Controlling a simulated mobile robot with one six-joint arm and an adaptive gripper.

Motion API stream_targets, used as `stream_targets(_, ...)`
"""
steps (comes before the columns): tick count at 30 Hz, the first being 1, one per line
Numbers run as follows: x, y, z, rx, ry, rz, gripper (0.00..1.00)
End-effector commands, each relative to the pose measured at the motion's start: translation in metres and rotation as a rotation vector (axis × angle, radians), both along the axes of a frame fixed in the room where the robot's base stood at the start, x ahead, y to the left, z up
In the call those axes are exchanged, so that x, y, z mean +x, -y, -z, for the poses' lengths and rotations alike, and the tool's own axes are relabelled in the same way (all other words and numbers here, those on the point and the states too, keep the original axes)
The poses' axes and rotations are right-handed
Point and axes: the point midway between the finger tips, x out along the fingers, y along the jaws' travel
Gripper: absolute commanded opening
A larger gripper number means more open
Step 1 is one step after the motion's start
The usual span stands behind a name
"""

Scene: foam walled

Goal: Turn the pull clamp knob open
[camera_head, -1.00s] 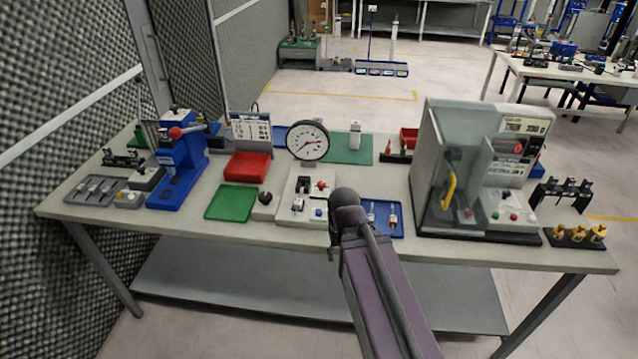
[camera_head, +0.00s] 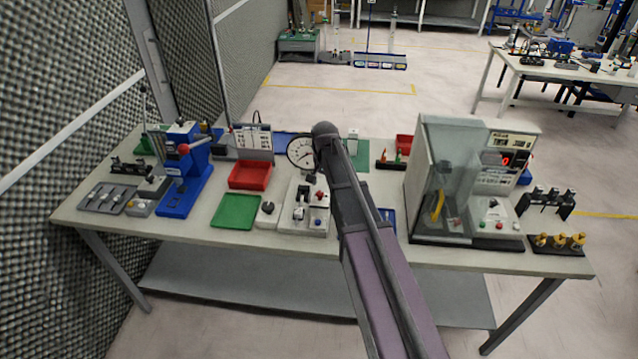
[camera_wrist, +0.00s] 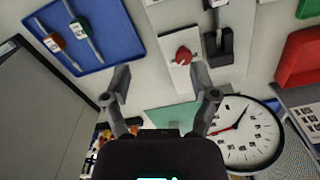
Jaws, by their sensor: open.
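A pale fixture plate (camera_head: 292,217) stands at the front middle of the bench. A red knob (camera_head: 319,195) sits on its right part, beside a dark clamp-like part (camera_head: 303,192). I cannot tell for sure that this red knob is the pull clamp knob. In the wrist view the red knob (camera_wrist: 183,56) lies ahead of my gripper (camera_wrist: 161,84), nearer the right finger, with the dark part (camera_wrist: 217,42) to its right. My gripper is open, with nothing between its fingers, and apart from the knob. In the head view my arm mostly hides the gripper.
A round dial gauge (camera_wrist: 246,130) is close by my right finger. A blue tray (camera_wrist: 92,32) with slim tools lies at upper left. Green (camera_head: 236,211) and red (camera_head: 250,175) trays lie left of the fixture. A clear-walled machine (camera_head: 440,185) stands to the right.

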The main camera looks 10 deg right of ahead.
Motion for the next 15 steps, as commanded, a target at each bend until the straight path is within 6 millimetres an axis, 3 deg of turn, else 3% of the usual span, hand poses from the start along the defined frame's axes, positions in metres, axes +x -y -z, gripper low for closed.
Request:
stream_targets(1, 0.024, 0.0, -0.016, 0.0, 0.0, 0.036, 0.76)
stream_targets(6, 0.056, 0.0, -0.03, 0.0, 0.0, 0.135, 0.76)
stream_targets(15, 0.066, -0.001, -0.032, 0.0, 0.0, 0.177, 0.76)
